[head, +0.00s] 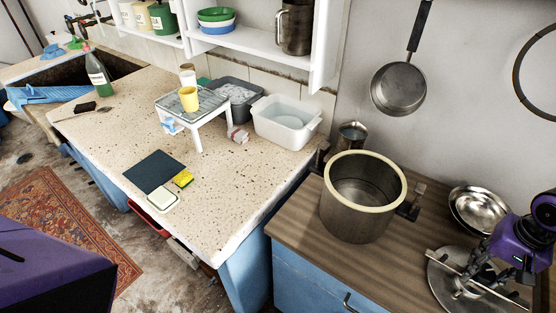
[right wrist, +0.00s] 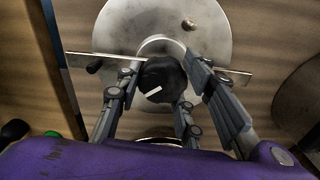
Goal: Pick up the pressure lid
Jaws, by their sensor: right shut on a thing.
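The pressure lid (head: 443,287) is a round grey metal disc with a flat crossbar and a dark central knob. It is at the wooden worktop's right end in the head view, level or nearly so; I cannot tell whether it touches the wood. My right gripper (head: 486,273) comes from the right and is shut on the lid's knob. In the right wrist view the lid (right wrist: 225,25) shows beyond the fingers (right wrist: 163,75), which sit on either side of the dark knob. The open pot (head: 365,225) with a cream rim stands left of the lid. My left gripper is not in view.
Metal bowls (head: 480,208) stand behind the lid by the wall. A small metal jug (head: 351,135) is behind the pot, and a saucepan (head: 398,88) hangs above. The speckled counter (head: 225,205) at left holds a white tub (head: 287,125) and a small rack (head: 196,137).

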